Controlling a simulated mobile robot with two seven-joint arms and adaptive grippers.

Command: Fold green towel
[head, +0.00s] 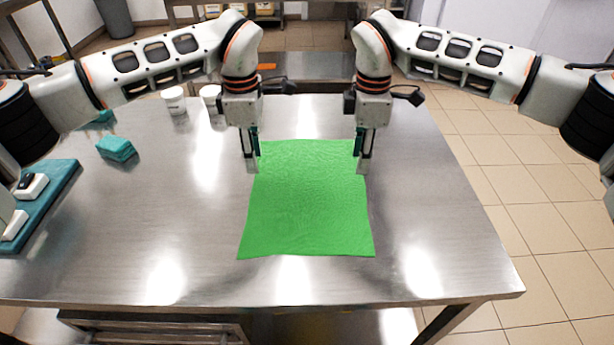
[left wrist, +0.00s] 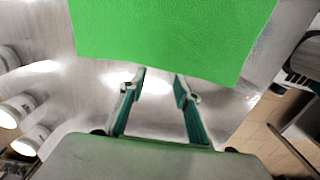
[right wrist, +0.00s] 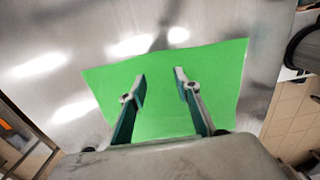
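The green towel (head: 308,205) lies flat and spread out on the steel table, its far edge between my two grippers. My left gripper (head: 252,165) points down at the towel's far left corner. In the left wrist view the left gripper (left wrist: 160,78) has its fingers apart with nothing between them, and the towel (left wrist: 170,35) lies just beyond the tips. My right gripper (head: 363,165) points down at the far right corner. In the right wrist view the right gripper (right wrist: 160,78) is open above the towel (right wrist: 215,85). Whether the fingertips touch the cloth is unclear.
The steel table (head: 430,220) is clear around the towel. A teal sponge stack (head: 116,149) and a teal tray (head: 48,200) with white items are at the left. White jars (head: 174,100) stand at the back left. Tiled floor lies right of the table.

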